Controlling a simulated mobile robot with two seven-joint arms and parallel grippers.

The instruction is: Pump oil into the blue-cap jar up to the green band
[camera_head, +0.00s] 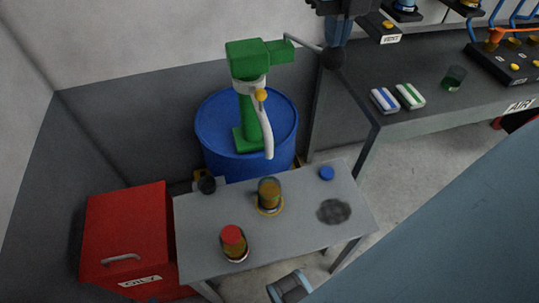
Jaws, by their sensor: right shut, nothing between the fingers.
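A green pump (250,90) stands on a blue drum (220,145). Its pale hose (267,140) ends just above an open jar (269,194), which stands upright on a yellow ring on the grey table. The jar shows amber oil and a greenish band near its top; I cannot tell the exact level against the band. A blue cap (327,173) lies apart on the table. My right gripper (337,42) points down at the top, shut and empty, at the black knob (333,59) of the pump lever; contact is unclear.
A red-capped jar (233,243) stands at the table's (200,225) front left, with a dark round patch (334,212) at the right. A red bin (120,235) is at left. A workbench (400,75) at upper right holds two blocks and a glass. My own arm covers the lower right.

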